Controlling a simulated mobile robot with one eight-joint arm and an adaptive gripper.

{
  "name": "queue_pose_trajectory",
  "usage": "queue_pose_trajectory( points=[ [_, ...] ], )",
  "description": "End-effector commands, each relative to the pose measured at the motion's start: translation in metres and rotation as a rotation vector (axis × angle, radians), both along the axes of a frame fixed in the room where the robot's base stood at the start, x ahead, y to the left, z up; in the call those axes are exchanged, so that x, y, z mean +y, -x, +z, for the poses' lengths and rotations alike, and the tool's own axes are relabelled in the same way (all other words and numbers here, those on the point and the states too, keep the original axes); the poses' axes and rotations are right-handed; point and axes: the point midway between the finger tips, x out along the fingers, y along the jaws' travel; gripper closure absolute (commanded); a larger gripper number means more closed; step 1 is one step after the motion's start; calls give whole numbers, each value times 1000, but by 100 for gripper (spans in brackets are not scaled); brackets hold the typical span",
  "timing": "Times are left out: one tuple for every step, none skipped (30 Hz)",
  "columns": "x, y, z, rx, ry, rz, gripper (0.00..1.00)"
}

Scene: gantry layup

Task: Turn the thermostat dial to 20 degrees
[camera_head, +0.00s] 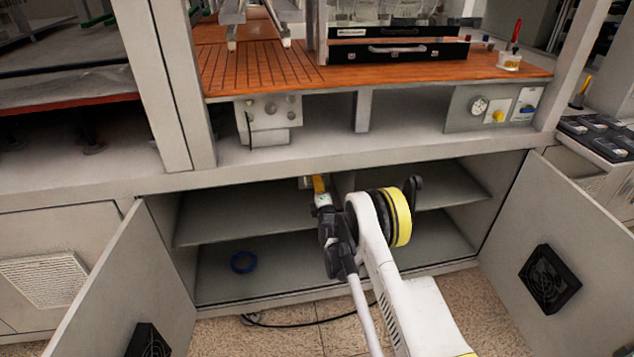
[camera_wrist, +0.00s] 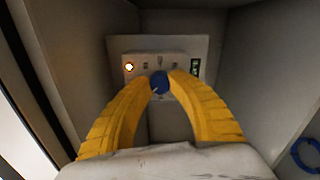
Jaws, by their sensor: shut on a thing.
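The thermostat dial (camera_wrist: 159,82) is a round blue knob on a pale control panel (camera_wrist: 148,46) inside the cabinet, in the wrist view. A thin pale mark shows on the dial; I cannot read its degree setting. My gripper (camera_wrist: 160,84) has two curved yellow fingers, shut on the dial from both sides. A lit lamp sits left of the dial and a small green display right of it. In the head view my gripper (camera_head: 319,184) reaches into the open cabinet; my arm hides the dial there.
The cabinet doors stand open at left (camera_head: 125,270) and right (camera_head: 570,240). A shelf (camera_head: 250,216) crosses the cabinet. A black cable (camera_head: 320,320) lies on the floor in front.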

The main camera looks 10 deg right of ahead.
Motion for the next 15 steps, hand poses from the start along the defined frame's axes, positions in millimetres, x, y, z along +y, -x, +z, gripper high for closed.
queue_pose_trajectory(
  points=[
    [1,0,0,0,5,1,100],
    [1,0,0,0,8,1,100],
    [1,0,0,0,11,0,100],
    [1,0,0,0,12,0,100],
    [1,0,0,0,13,0,100],
    [1,0,0,0,14,0,100],
    [1,0,0,0,14,0,100],
    [1,0,0,0,14,0,100],
    [1,0,0,0,14,0,100],
    [1,0,0,0,14,0,100],
    [1,0,0,0,14,0,100],
    [1,0,0,0,13,0,100],
    [1,0,0,0,13,0,100],
    [1,0,0,0,13,0,100],
    [1,0,0,0,13,0,69]
  ],
)
